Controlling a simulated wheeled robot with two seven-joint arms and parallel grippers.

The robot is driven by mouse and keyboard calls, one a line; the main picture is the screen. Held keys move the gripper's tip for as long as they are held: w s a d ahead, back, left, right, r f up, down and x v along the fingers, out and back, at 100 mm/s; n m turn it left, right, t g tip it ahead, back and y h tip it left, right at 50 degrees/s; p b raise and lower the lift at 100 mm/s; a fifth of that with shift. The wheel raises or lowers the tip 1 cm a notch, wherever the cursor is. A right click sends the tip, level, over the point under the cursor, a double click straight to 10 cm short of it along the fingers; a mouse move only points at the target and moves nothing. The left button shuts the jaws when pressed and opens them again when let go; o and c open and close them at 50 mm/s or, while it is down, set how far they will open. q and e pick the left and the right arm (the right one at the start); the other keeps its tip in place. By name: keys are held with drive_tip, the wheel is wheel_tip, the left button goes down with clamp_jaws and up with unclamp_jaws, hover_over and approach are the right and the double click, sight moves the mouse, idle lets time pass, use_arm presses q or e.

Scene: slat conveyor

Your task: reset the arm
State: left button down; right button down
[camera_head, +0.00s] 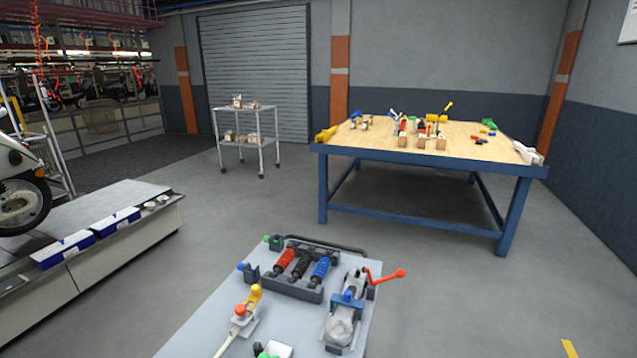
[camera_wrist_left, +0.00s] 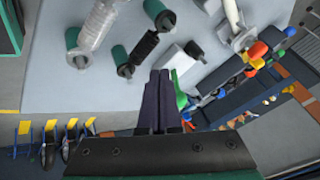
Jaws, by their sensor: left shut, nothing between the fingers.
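My left gripper (camera_wrist_left: 160,75) shows in the left wrist view. Its two dark fingers are together with nothing between them. I cannot tell how far the fingers are from these parts. I cannot make out either gripper in the head view. My right gripper is not in view.
A grey table (camera_head: 215,310) in front bears a dark rack (camera_head: 290,290) with red, black and blue springs, and a fixture with a red lever (camera_head: 388,276). A blue-framed workbench (camera_head: 380,152) and wheeled cart (camera_head: 247,140) stand behind. A conveyor (camera_head: 120,240) is left; open floor lies between.

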use_arm(q)
drive_tip(key=s+a+r+n+g+y, duration=0.1)
drive_tip(key=s+a+n+g+y, duration=0.3)
drive_tip(key=s+n, duration=0.95)
drive_tip(key=s+f+m+h+p, duration=0.1)
drive_tip(key=s+f+m+p, duration=0.2)
drive_tip(key=f, duration=1.7)
drive_tip(key=s+a+f+g, duration=0.1)
drive_tip(key=s+a+f, duration=0.1)
drive_tip(key=s+f, duration=0.5)
drive_tip(key=s+a+f, duration=0.1)
drive_tip(key=s+f, duration=0.5)
drive_tip(key=s, duration=0.5)
drive_tip(key=shift+s+a+f+g, duration=0.25)
drive_tip(key=shift+a+f+g, duration=0.1)
drive_tip(key=shift+a+g, duration=0.05)
